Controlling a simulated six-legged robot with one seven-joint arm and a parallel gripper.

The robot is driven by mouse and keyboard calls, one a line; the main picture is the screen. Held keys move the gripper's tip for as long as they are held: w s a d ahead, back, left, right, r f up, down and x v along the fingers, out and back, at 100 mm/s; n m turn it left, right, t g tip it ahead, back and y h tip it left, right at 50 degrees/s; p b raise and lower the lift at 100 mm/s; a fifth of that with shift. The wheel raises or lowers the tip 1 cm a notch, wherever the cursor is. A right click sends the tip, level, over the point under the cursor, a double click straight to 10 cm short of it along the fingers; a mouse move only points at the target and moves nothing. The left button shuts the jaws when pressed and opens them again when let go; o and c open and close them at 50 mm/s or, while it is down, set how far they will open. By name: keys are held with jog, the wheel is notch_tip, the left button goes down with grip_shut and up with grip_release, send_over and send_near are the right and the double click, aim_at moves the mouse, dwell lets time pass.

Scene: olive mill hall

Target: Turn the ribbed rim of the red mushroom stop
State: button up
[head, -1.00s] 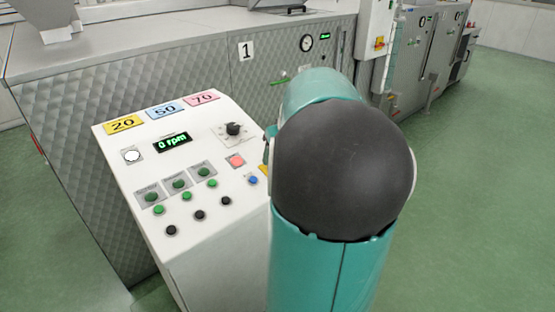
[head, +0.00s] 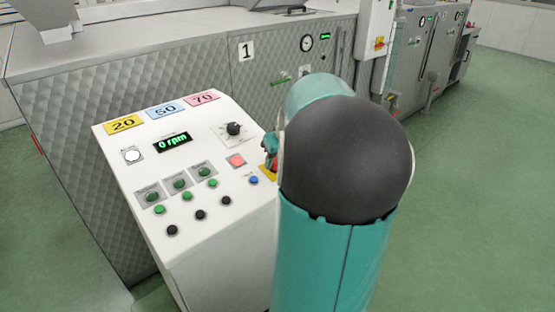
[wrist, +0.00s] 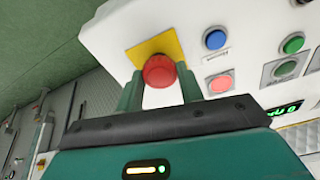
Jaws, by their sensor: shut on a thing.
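The red mushroom stop (wrist: 159,72) sits on a yellow plate (wrist: 151,44) near a corner of the white control panel (wrist: 110,35). In the wrist view my gripper (wrist: 158,84) has its two green fingers on either side of the red head, shut on it. The ribbing on the rim is too small to make out. In the head view my arm hides most of the stop; a bit of red and the yellow plate (head: 267,174) show at the arm's left edge.
A metal machine (head: 190,80) stands behind. Green floor (head: 480,190) is open at right.

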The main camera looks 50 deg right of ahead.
jog(key=shift+m, duration=0.3)
jog(key=m, duration=0.3)
jog(key=shift+m+g+h, duration=0.3)
jog(key=shift+m+h, duration=0.1)
jog(key=shift+m, duration=1.8)
jog(key=o, duration=1)
jog(key=v, duration=1.4)
jog(key=shift+w, duration=0.1)
